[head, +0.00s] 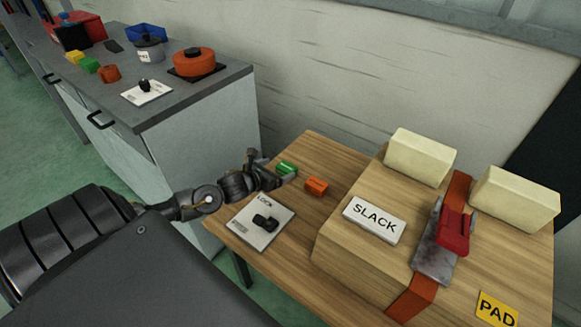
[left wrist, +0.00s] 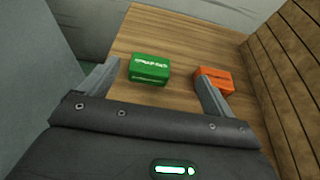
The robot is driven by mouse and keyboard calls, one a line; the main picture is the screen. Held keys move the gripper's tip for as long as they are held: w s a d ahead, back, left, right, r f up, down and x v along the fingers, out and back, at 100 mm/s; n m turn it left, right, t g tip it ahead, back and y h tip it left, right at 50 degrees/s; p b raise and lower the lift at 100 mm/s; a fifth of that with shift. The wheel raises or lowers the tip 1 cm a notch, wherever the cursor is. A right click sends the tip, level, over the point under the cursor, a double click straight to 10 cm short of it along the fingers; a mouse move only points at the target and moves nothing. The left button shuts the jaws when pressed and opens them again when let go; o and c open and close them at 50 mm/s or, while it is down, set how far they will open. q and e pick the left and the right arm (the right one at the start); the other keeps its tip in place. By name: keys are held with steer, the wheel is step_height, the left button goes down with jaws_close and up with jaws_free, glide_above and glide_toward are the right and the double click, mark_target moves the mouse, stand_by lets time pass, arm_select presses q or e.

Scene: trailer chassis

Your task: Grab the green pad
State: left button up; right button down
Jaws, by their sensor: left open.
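The green pad (head: 286,168) is a small green block with white lettering, lying on the wooden table. In the left wrist view the green pad (left wrist: 149,69) sits ahead of and between my open fingers, nearer the left one. My left gripper (head: 272,168) is open and empty beside the pad; it also shows in the left wrist view (left wrist: 158,88). I cannot tell whether a finger touches the pad. My right gripper is not in view.
An orange block (head: 316,186) lies close by; in the left wrist view it (left wrist: 214,80) is by the right finger. A LOCK plate (head: 262,228) is in front. A wooden crate (head: 340,255) with a SLACK label stands right. A grey cabinet (head: 195,100) holds coloured blocks.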

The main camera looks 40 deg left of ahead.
mark_target(287, 166)
arm_select(q)
steer(key=shift+a+f+b, duration=0.2)
steer(key=shift+f+b, duration=0.35)
steer(key=shift+f, duration=0.55)
steer(key=shift+a+f, duration=0.1)
steer(key=shift+x, duration=2.75)
steer(key=x, duration=0.4)
steer(key=shift+w+a+f+b, duration=0.1)
steer(key=shift+w+a+b, duration=0.2)
steer(key=shift+b, duration=0.05)
steer(key=shift+w+f, duration=0.15)
steer(key=shift+w, duration=0.1)
steer(key=c, duration=1.1)
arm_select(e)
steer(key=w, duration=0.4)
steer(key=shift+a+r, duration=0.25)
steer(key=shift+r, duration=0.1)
